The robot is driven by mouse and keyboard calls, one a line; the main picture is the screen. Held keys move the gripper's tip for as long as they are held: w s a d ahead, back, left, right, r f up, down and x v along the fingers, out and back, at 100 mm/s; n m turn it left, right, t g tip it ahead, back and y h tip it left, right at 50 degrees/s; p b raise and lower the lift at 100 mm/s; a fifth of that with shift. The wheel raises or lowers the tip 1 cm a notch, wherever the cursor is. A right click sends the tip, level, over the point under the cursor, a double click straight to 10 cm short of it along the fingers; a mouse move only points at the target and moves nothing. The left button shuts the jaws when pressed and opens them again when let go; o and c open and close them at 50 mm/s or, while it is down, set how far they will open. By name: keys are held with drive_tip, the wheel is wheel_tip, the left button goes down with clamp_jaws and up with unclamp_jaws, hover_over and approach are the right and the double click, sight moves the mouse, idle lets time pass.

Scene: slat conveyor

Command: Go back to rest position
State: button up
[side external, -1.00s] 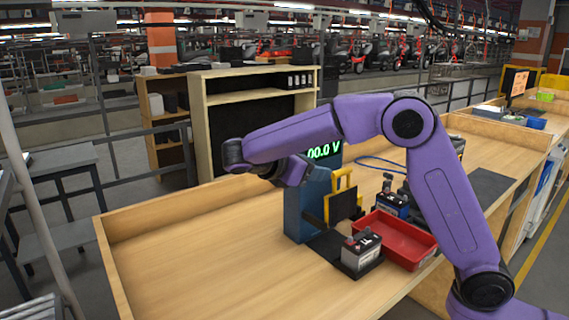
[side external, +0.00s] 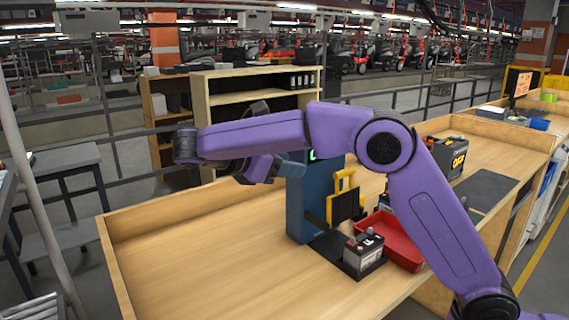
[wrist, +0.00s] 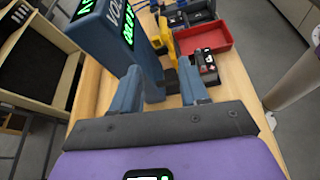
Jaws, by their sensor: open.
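My gripper (side external: 283,168) is open and empty, held in the air above the bench beside the blue voltage tester (side external: 298,212). In the wrist view, the two blue-grey fingers of my gripper (wrist: 160,82) stand apart with nothing held between them. My purple arm reaches across from the right and hides part of the bench. A grey and black battery (side external: 363,254) stands upright on a black plate in front of the tester, clear of my gripper. It also shows in the wrist view (wrist: 207,68).
A red tray (side external: 402,248) sits right of the battery, partly behind my arm. A yellow clamp frame (side external: 346,183) stands at the tester's right. A dark box with yellow lettering (side external: 448,158) is farther back. The bench's left part (side external: 210,245) is bare.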

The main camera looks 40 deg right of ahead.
idle(0.4)
drive_tip(key=s+d+f+m+y, duration=0.1)
drive_tip(key=s+d+f+y, duration=0.2)
drive_tip(key=s, duration=0.7)
drive_tip(key=s+d+f+m+y, duration=0.1)
drive_tip(key=s+d+f+y, duration=0.3)
drive_tip(key=s, duration=0.7)
drive_tip(key=s+d+f+m+y, duration=0.2)
drive_tip(key=s+d+f+y, duration=0.2)
drive_tip(key=s+f+y, duration=0.3)
drive_tip(key=s+f, duration=0.2)
drive_tip(key=s, duration=0.1)
drive_tip(key=shift+s+f+g, duration=0.35)
drive_tip(key=shift+s+g, duration=0.05)
